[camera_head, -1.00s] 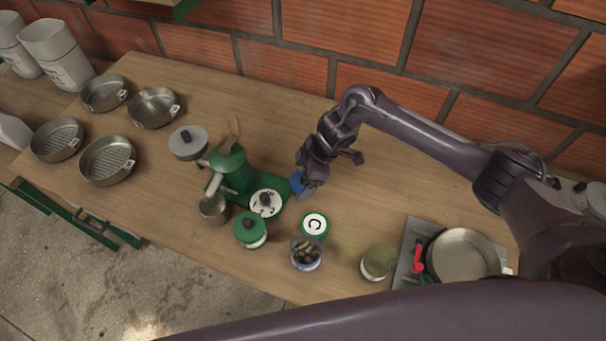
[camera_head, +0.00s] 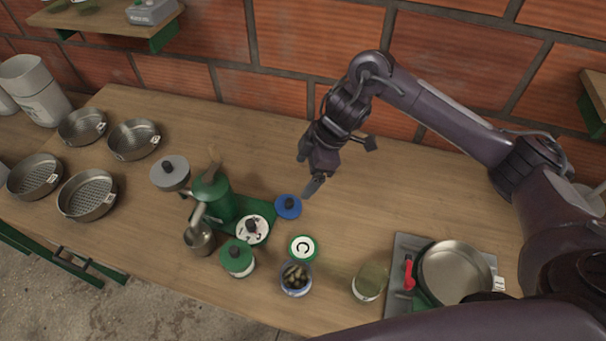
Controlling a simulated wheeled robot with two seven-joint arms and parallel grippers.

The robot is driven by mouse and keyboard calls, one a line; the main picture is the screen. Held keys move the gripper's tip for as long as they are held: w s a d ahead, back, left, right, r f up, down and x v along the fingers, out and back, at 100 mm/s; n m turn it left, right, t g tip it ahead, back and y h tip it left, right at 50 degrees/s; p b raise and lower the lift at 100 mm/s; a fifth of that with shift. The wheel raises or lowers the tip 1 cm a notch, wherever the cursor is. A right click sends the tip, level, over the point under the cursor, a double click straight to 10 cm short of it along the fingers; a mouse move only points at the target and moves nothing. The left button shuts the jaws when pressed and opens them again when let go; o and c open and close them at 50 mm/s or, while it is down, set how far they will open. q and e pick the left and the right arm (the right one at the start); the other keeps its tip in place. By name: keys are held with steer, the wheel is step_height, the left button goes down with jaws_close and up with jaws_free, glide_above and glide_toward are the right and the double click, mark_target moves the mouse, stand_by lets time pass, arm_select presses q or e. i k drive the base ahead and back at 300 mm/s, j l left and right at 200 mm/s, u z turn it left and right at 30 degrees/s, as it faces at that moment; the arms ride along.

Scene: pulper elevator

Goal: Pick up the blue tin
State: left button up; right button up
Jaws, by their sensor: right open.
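The blue tin (camera_head: 284,214) stands on the wooden table near the middle of the view, seen from above, with a dark knob on its lid. It is close to the right edge of a green base. My right gripper (camera_head: 308,171) is open and empty, above and slightly to the right of the tin, apart from it. One finger points down near the tin's upper right side. The tin's top is in plain view. My left gripper is not in view.
A green grinder (camera_head: 220,193), a green-lidded jar (camera_head: 238,260), a green-rimmed disc marked C (camera_head: 302,248) and an open jar (camera_head: 296,281) crowd around the tin. A pan (camera_head: 455,272) is at the right. Table (camera_head: 400,190) right of the tin is clear.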

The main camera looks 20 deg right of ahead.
mark_target(295, 275)
steer(key=k+j, duration=0.2)
steer(key=k, duration=0.3)
steer(key=k+j, duration=0.25)
steer(key=k, duration=0.2)
steer(key=k+j, duration=0.2)
steer(key=k, duration=0.3)
